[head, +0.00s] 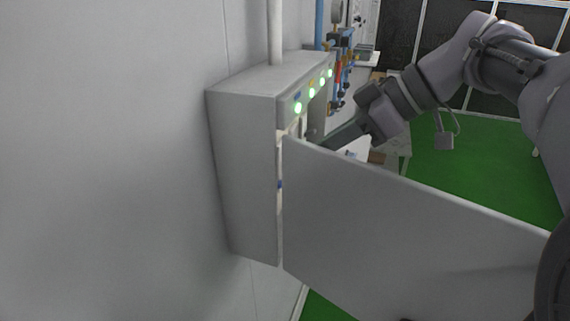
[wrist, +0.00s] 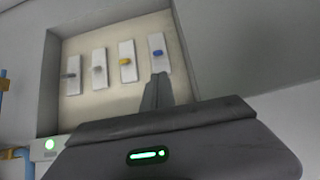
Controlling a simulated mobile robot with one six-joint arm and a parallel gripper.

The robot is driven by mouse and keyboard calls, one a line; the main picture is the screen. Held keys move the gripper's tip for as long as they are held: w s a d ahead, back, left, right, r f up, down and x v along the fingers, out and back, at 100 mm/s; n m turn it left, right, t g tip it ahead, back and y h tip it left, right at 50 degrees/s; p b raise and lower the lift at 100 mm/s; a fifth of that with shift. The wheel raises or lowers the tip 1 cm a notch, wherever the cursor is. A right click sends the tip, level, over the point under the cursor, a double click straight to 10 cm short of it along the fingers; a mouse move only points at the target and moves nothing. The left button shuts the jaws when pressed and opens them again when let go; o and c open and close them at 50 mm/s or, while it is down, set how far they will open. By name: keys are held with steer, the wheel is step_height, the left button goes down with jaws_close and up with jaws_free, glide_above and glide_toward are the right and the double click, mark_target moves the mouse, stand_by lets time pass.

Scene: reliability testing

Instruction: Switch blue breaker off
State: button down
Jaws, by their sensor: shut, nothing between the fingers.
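The blue breaker (wrist: 157,53) is a small blue toggle on a white plate, the rightmost of a row inside the open panel box in the wrist view. My gripper (wrist: 159,78) is shut and empty. Its tips appear just below the blue toggle, over the lower part of its plate; I cannot tell whether they touch. In the head view my gripper (head: 312,139) reaches into the grey box (head: 243,165) on the wall. The open door hides most of the inside, including the blue breaker's toggle.
A yellow breaker (wrist: 125,61) and grey ones (wrist: 98,68) sit left of the blue one. The open door (head: 400,232) stands between the head camera and the box's inside. Green lights (head: 312,92) line the box's edge. Pipes and valves (head: 340,55) are beyond.

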steer(key=x, duration=1)
steer(key=shift+s+d+f+b, duration=0.15)
steer(key=shift+f+b, duration=0.05)
steer(key=shift+b, duration=0.25)
steer(key=b, duration=0.2)
steer(key=d+f+b, duration=0.1)
steer(key=b, duration=0.1)
steer(key=shift+s+d+f, duration=0.15)
steer(key=shift+s+f, duration=0.1)
steer(key=shift+f, duration=0.1)
steer(key=shift+r, duration=0.15)
steer(key=shift+r+p, duration=0.45)
steer(key=shift+r, duration=0.25)
